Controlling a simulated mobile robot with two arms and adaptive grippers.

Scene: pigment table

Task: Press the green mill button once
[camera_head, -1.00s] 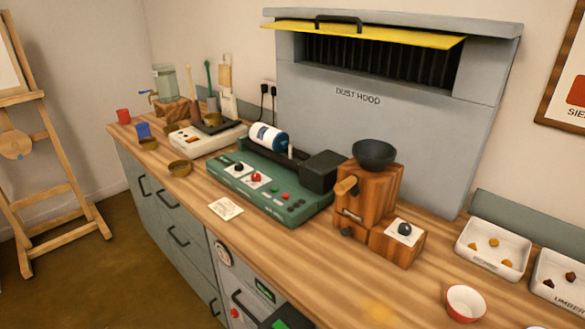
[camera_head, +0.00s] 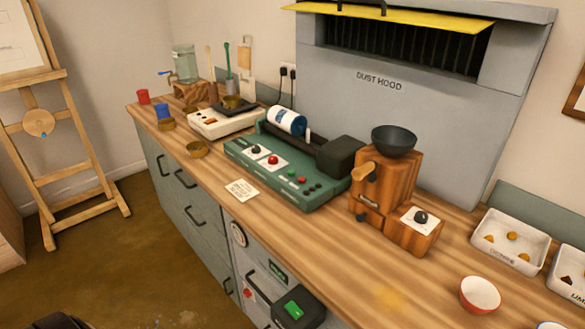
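The green mill (camera_head: 285,165) stands on the wooden counter with a white and blue jar (camera_head: 287,121) lying on its top. On its sloping front, a small green button (camera_head: 291,172) sits beside a small red button (camera_head: 302,180) and dark knobs. A larger red knob (camera_head: 273,160) and a black knob (camera_head: 256,150) sit on white plates to the left. The green button is unobstructed; whether it is pressed in is too small to tell. Neither of my grippers can be made out in view.
A wooden grinder (camera_head: 385,190) with a dark bowl stands right of the mill. A white device (camera_head: 216,123) stands left, a card (camera_head: 242,190) lies in front.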

